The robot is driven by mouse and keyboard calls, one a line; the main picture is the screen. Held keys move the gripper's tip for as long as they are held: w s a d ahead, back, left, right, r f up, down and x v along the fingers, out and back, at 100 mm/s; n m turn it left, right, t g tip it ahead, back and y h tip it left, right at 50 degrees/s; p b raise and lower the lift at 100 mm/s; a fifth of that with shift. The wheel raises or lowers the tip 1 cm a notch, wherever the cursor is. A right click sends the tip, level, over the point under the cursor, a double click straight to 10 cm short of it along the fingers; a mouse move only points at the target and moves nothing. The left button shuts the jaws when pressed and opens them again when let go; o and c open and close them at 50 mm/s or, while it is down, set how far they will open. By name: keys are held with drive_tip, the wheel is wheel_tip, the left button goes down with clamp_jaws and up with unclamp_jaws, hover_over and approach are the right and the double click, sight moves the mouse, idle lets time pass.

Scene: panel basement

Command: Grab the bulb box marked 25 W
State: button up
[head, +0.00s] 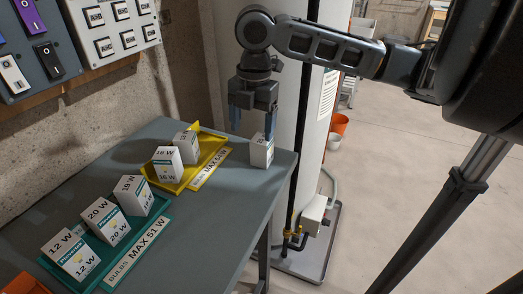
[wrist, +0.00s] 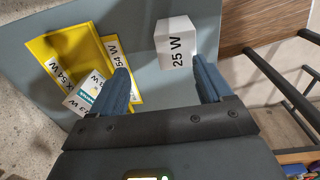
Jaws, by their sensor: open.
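The bulb box marked 25 W (head: 261,151) is a small white box standing alone on the grey table near its far right corner. In the wrist view the 25 W box (wrist: 176,44) shows its label clearly, ahead of the fingertips and between their lines. My gripper (head: 252,122) is above the box in the head view, pointing down, with its blue fingers apart. In the wrist view my gripper (wrist: 160,78) is open and empty. The fingers partly overlap the box in the head view; I cannot tell whether they touch it.
A yellow tray (head: 208,143) marked MAX 54 W holds white boxes left of the 25 W box. A teal tray (head: 107,268) marked MAX 51 W holds several boxes nearer. A white cylinder (head: 285,85) stands behind the table (head: 228,214). Switch panels hang on the wall.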

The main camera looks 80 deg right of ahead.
sight(262, 150)
drive_tip(key=shift+s+d+f+g, duration=0.1)
drive_tip(key=shift+s+d+g, duration=0.25)
drive_tip(key=shift+s, duration=0.35)
drive_tip(key=shift+s+f, duration=0.15)
drive_tip(key=shift+f, duration=0.05)
drive_tip(key=shift+s+f+p, duration=0.15)
drive_tip(key=shift+f+p, duration=0.1)
drive_tip(key=shift+f, duration=1.6)
drive_tip(key=shift+s+f+p, duration=0.1)
drive_tip(key=shift+f+p, duration=0.1)
drive_tip(key=shift+f, duration=1.6)
drive_tip(key=c, duration=1)
drive_tip(key=shift+c, duration=0.2)
drive_tip(key=shift+r, duration=0.1)
